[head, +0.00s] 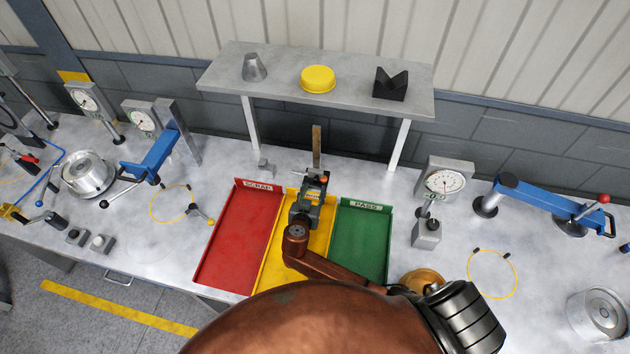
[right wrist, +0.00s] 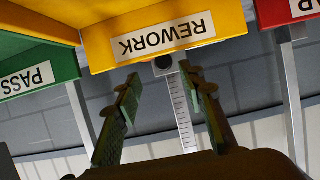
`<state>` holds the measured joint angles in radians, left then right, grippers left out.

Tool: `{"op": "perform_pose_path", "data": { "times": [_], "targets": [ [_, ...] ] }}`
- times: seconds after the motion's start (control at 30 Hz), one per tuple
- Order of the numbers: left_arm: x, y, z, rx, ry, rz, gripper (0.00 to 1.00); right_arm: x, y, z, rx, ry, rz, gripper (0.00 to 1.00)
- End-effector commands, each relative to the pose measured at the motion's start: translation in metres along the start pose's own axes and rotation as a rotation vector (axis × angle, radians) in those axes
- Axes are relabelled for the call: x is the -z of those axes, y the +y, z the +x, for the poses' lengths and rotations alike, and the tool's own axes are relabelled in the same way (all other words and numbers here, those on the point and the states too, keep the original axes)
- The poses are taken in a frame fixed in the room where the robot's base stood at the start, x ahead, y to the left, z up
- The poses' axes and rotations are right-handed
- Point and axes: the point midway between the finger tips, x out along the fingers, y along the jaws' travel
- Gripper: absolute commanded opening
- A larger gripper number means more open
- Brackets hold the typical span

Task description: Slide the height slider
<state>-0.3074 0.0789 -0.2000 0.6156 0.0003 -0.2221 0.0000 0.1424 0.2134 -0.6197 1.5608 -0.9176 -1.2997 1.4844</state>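An upright bar (head: 317,140) stands behind the yellow tray in the head view. In the right wrist view a graduated scale strip (right wrist: 182,115) shows, with a small dark round part (right wrist: 164,63) at its end beside the tray label. I cannot tell for sure whether this part belongs to the height slider. My right gripper (head: 316,181) is over the back of the yellow tray, in front of the bar, and covers its lower part. In the right wrist view my right gripper (right wrist: 159,72) has its fingers apart, with nothing visibly held. My left gripper is not in view.
The red SCRAP tray (head: 232,240), yellow REWORK tray (head: 275,265) and green PASS tray (head: 362,235) lie side by side. A raised grey shelf (head: 350,91) stands behind. Dial gauges (head: 443,183) and blue clamp arms (head: 540,194) flank them.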

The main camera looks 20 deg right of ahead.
Motion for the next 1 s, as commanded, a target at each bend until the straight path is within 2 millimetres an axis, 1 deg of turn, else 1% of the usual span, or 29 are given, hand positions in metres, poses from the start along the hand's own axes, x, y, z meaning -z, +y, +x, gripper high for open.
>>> {"op": "perform_pose_path", "data": {
  "times": [0.03,0.13,0.23,0.3,0.43,0.63,1.0],
  "targets": [
    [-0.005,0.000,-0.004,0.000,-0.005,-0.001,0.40,0.003,-0.001,0.010,-0.001,0.004,-0.005,0.37],
    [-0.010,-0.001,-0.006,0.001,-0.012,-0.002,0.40,0.003,-0.002,0.024,0.001,0.003,-0.004,0.37],
    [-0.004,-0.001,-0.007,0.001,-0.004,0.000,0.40,0.002,-0.002,0.036,0.001,0.002,-0.003,0.37],
    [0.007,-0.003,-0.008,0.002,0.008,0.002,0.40,0.001,-0.002,0.041,0.001,0.000,-0.002,0.37],
    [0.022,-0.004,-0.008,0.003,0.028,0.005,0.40,0.001,-0.002,0.045,0.001,0.000,0.000,0.37],
    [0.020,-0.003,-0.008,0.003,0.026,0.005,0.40,0.001,-0.001,0.045,0.000,0.000,0.001,0.37],
    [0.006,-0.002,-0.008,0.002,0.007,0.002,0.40,0.001,0.000,0.045,-0.001,0.000,0.001,0.12]
  ]
}}
